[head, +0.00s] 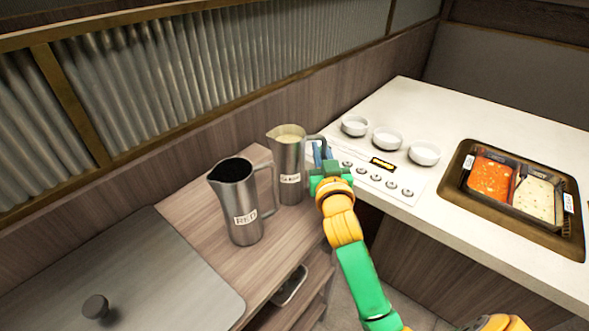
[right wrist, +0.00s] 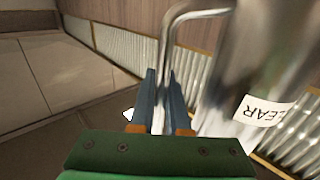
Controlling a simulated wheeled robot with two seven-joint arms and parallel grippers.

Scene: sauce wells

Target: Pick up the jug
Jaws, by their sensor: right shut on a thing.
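Two metal jugs stand on the wooden side counter in the head view. The nearer jug (head: 237,205) is labelled RED and looks dark inside. The farther jug (head: 287,163) has a label that reads CLEAR in the right wrist view and holds a pale liquid. My right gripper (head: 322,155) is at the handle of the CLEAR jug, on its right side. In the right wrist view its fingers (right wrist: 164,100) are shut on the handle (right wrist: 166,52), with the jug body (right wrist: 265,70) to the right. The jug looks upright. My left gripper is not in view.
A white counter (head: 450,215) to the right holds three white bowls (head: 387,138) and a sunken hot pot (head: 465,215) with red and pale broths. A grey panel with a knob (head: 96,307) lies at the lower left. A ribbed glass partition (head: 190,75) stands behind the jugs.

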